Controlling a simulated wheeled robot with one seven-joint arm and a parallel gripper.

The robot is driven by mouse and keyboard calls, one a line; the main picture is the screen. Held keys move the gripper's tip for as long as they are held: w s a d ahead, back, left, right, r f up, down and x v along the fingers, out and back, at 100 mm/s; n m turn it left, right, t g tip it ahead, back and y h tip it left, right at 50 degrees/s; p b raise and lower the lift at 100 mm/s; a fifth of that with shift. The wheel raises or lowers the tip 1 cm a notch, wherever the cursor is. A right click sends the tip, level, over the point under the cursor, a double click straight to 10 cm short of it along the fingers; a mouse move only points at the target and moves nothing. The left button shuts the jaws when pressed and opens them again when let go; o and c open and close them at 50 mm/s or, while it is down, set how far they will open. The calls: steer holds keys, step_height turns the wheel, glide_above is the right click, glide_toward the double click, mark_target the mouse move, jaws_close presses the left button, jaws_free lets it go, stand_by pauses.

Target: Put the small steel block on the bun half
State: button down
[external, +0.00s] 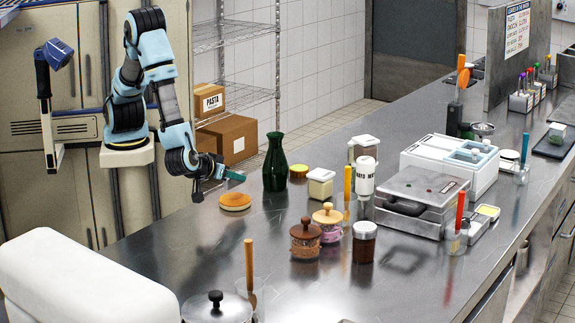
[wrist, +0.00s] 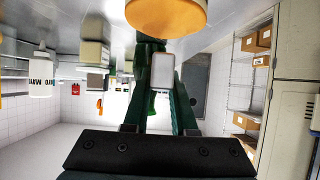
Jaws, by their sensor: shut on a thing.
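The bun half (external: 235,201) is a round, orange-brown disc lying on the steel counter. In the wrist view, which looks upside down, the bun half (wrist: 166,14) is large at the top edge. My gripper (external: 236,176) is above the counter, just over the bun half in the external view. In the wrist view, my gripper (wrist: 165,80) is shut on the small steel block (wrist: 166,74), a pale grey, rounded block between its dark green fingers. The block and the bun half look apart there. I cannot make out the block in the external view.
A dark green bottle (external: 275,163) stands close to the right of my gripper. A lidded white jar (external: 320,184), a brown-lidded jar (external: 305,238) and a pink jar (external: 327,222) stand further right. The counter in front of the bun half is clear.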

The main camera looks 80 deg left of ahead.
mark_target(234, 186)
steer(key=shift+f, duration=1.35)
steer(key=shift+f, duration=0.15)
steer(key=c, duration=0.7)
jaws_free()
steer(key=b+v, duration=0.2)
steer(key=v, duration=1)
